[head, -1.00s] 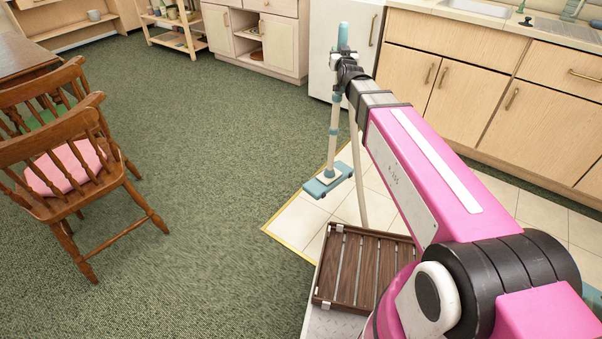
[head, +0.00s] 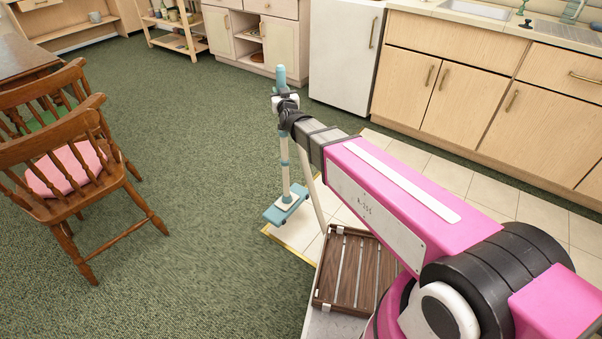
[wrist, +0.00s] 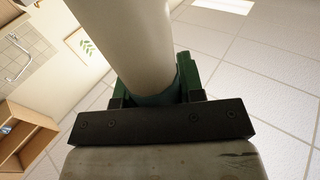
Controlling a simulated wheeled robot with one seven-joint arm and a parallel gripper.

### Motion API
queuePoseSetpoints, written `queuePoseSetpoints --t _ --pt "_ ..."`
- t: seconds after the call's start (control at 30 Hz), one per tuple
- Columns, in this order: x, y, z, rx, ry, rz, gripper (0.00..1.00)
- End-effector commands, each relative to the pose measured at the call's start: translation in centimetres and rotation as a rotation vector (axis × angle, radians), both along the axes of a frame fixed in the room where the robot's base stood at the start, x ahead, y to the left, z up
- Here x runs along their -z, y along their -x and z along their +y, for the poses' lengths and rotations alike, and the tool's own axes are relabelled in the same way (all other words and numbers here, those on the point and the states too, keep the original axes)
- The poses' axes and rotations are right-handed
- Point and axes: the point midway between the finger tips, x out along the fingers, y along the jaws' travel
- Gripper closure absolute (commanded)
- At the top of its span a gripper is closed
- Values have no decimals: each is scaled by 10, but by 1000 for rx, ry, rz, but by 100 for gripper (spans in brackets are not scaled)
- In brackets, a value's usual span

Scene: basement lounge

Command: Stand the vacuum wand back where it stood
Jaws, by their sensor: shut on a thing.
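The vacuum wand (head: 284,160) is a pale tube with a teal top and a flat teal floor head (head: 286,203) at its lower end. It hangs nearly upright near the corner of the tiled patch. My gripper (head: 287,104) is shut on its upper part. In the wrist view the wand's pale tube (wrist: 127,45) rises between green finger pads (wrist: 155,88), above a dark bar. I cannot tell whether the floor head touches the floor.
A wooden slatted rack (head: 357,270) lies at my front. A wooden chair (head: 75,160) with a pink cushion stands at left. Wood cabinets (head: 460,95) and a white fridge (head: 343,53) line the back. Green carpet (head: 195,130) between chair and wand is clear.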

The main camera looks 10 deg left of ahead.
Motion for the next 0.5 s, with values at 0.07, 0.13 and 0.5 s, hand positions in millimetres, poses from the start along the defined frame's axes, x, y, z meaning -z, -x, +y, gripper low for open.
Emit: queuePoseSetpoints --t 0.07,0.13,0.5 --pt "0 -2 -1 1 0 -4 100" --pt "4 -7 -3 2 -1 -3 100" --pt "40 -63 -27 2 1 -3 100"
